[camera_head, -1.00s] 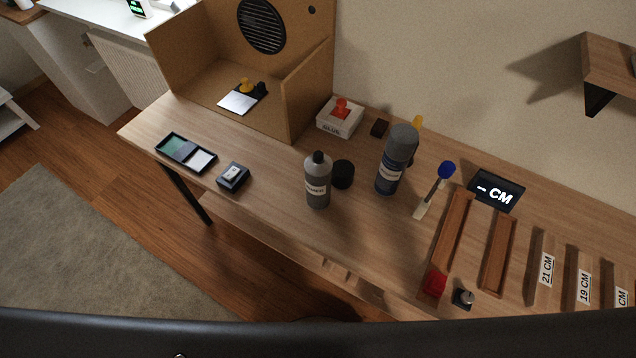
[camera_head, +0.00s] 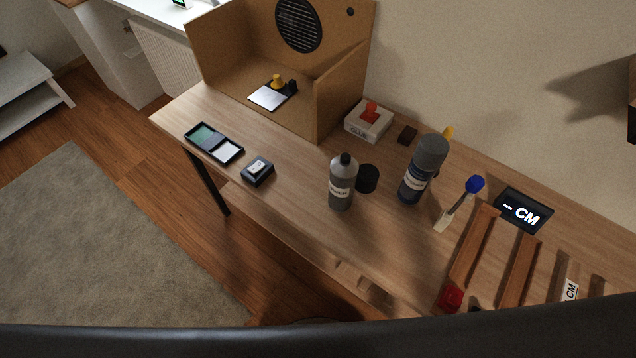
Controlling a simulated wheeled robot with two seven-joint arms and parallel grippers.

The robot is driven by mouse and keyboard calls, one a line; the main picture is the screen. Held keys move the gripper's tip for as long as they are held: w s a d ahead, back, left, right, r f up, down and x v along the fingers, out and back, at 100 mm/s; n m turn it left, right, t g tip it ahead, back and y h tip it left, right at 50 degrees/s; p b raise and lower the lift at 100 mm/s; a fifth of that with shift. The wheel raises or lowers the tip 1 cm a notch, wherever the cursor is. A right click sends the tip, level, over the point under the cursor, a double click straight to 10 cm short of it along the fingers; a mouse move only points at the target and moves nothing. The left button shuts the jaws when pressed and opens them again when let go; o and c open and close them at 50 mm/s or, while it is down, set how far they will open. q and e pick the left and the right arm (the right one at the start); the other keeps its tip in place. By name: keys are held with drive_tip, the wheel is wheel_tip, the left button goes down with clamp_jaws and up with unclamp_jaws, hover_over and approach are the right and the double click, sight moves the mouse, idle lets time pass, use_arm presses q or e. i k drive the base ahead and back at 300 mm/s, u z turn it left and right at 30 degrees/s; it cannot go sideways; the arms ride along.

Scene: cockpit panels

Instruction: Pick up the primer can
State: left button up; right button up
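A spray can (camera_head: 411,187) with a dark blue-grey body, a pale label band and a large grey cap stands upright on the wooden workbench (camera_head: 300,222), right of the middle. It looks like the primer can, but its label is too small to read surely. A grey bottle (camera_head: 341,198) with a black cap and a pale label stands to its left, apart from it. Neither of my grippers is in view.
A black round lid or cup (camera_head: 367,179) sits between bottle and can. A glue box (camera_head: 369,121), a small dark block (camera_head: 407,135) and a blue-tipped brush (camera_head: 460,203) are nearby. A cardboard booth (camera_head: 342,95) stands behind left; a display (camera_head: 523,210) and wooden rails (camera_head: 474,245) lie right.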

sight(343, 178)
drive_tip(key=u, duration=0.6)
drive_tip(key=k, duration=1.75)
drive_tip(key=z, duration=1.3)
drive_tip(key=i, duration=0.5)
drive_tip(key=z, duration=0.05)
